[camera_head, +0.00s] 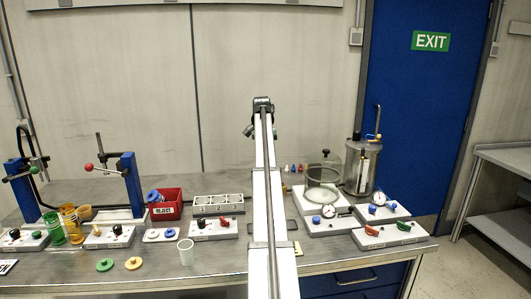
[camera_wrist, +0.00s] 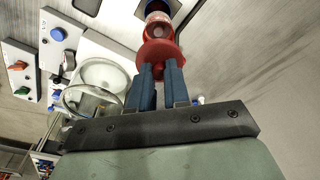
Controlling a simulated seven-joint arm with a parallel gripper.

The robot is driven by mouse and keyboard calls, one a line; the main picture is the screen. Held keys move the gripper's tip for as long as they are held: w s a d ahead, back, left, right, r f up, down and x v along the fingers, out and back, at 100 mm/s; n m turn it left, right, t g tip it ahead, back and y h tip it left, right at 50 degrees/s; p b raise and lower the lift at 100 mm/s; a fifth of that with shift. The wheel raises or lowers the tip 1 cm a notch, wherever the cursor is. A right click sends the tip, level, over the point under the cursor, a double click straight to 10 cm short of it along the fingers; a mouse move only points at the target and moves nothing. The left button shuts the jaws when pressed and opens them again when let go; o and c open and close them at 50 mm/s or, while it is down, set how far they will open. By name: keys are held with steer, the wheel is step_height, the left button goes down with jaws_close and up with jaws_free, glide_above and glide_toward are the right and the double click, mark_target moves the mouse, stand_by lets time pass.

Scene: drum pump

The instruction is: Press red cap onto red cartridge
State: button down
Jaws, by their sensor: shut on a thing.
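In the wrist view, my gripper (camera_wrist: 160,72) has its two blue fingers shut on the knob of the red cap (camera_wrist: 160,52). The cap's wide red disc faces away from the fingers. Just beyond the disc, roughly in line with it, is the reddish, see-through red cartridge (camera_wrist: 157,20), partly covered by the cap. I cannot tell whether cap and cartridge touch. A dark blue part shows past the cartridge at the top edge. In the head view my arm stands in front of this spot, and gripper, cap and cartridge are hidden.
A clear round chamber (camera_head: 322,172) and gauge panels (camera_head: 378,212) stand right of my arm. A red reject bin (camera_head: 165,205), green cap (camera_head: 105,264), orange cap (camera_head: 133,263) and white cup (camera_head: 186,250) are left. Green (camera_head: 54,228) and orange (camera_head: 71,222) cartridges stand far left.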

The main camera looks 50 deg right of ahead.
steer(key=shift+f, duration=2.8)
steer(key=shift+f, duration=0.2)
steer(key=c, duration=0.5)
jaws_free()
steer(key=shift+r, duration=0.2)
stand_by(0.3)
steer(key=shift+r, duration=3.35)
